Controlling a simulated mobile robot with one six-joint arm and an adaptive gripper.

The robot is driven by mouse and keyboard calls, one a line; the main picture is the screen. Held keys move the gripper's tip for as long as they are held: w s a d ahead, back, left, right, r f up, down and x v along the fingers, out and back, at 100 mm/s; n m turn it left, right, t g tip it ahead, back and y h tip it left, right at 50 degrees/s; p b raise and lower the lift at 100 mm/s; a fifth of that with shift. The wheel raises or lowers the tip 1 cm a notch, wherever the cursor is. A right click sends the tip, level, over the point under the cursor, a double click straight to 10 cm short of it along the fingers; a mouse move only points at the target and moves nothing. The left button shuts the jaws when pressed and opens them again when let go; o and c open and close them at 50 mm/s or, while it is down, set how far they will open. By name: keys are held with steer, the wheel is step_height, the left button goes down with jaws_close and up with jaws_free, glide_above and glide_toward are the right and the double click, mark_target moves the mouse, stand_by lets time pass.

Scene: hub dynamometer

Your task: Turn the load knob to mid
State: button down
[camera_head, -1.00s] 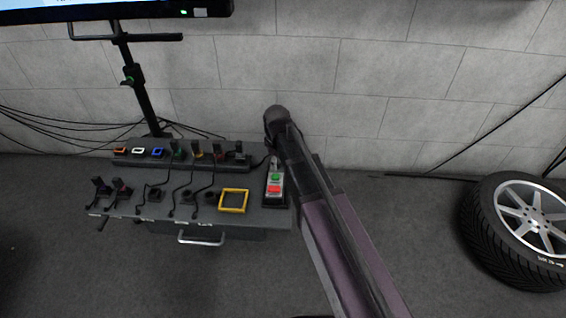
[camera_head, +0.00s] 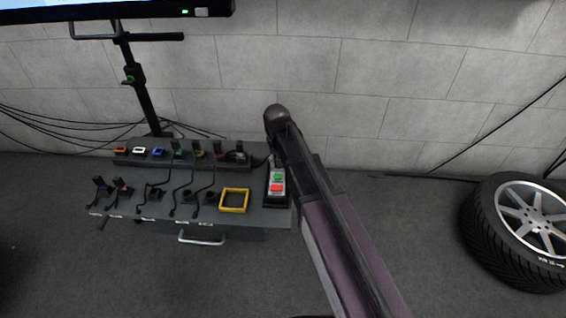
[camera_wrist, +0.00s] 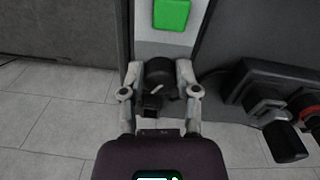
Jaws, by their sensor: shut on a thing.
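The load knob (camera_wrist: 158,72) is a dark round knob with a short white mark, which looks slanted in the wrist view. It sits beyond the green button (camera_wrist: 172,14) on the light grey control box. My gripper (camera_wrist: 160,78) has one finger on each side of the knob and is shut on it. In the head view the control box (camera_head: 277,199) stands at the right end of the bench, with a green and a red button. My arm hides the knob there.
The bench (camera_head: 262,217) carries a yellow square frame (camera_head: 233,200) and several dark plugs with cables left of the box. A dark rail (camera_wrist: 285,72) with connectors is close on the right in the wrist view. A tyre (camera_head: 485,225) stands far right on the floor.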

stand_by(0.3)
steer(key=shift+c, duration=1.7)
jaws_free()
